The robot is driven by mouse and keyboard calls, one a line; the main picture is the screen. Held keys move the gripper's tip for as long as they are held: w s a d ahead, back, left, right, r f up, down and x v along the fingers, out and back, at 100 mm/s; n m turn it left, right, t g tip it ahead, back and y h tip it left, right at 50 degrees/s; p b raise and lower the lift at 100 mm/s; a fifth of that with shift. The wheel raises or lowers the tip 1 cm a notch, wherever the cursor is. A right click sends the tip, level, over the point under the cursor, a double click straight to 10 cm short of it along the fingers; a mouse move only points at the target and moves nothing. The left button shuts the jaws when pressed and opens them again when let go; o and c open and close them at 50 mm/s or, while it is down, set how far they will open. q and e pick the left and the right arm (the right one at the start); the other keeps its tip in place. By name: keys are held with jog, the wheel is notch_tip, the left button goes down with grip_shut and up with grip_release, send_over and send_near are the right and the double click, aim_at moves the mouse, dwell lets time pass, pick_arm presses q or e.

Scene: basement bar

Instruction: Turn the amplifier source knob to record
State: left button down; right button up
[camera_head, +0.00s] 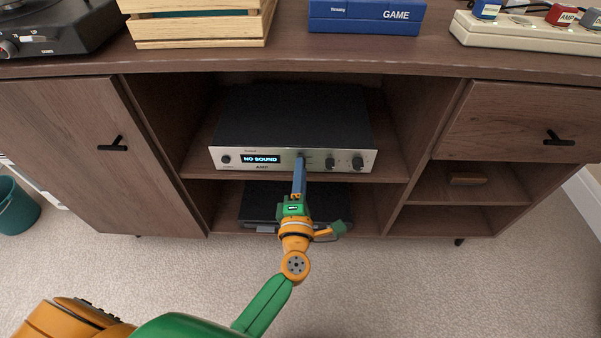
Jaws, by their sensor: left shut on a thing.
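The amplifier (290,118) sits on the open middle shelf of the cabinet, with a black top and a silver front. Its display (261,159) reads "NO SOUND". On the right of the front are dark round knobs: one at the far right (358,163) and one beside it (330,163). My left gripper (300,162) reaches up to the front panel, its blue fingers shut on a knob just right of the display. The fingers hide most of that knob, so its pointer cannot be read. My right gripper is not in view.
A black device (258,200) lies on the shelf below, partly behind my arm. The cabinet top (285,60) holds a turntable (60,25), a wooden crate (200,30), a blue game box (366,16) and a power strip (520,38). A teal bin (16,208) stands at left.

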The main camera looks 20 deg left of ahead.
pick_arm(q)
jog(key=shift+f, duration=0.1)
jog(key=c, duration=0.7)
grip_release()
jog(key=v, duration=0.7)
jog(key=shift+p, duration=0.4)
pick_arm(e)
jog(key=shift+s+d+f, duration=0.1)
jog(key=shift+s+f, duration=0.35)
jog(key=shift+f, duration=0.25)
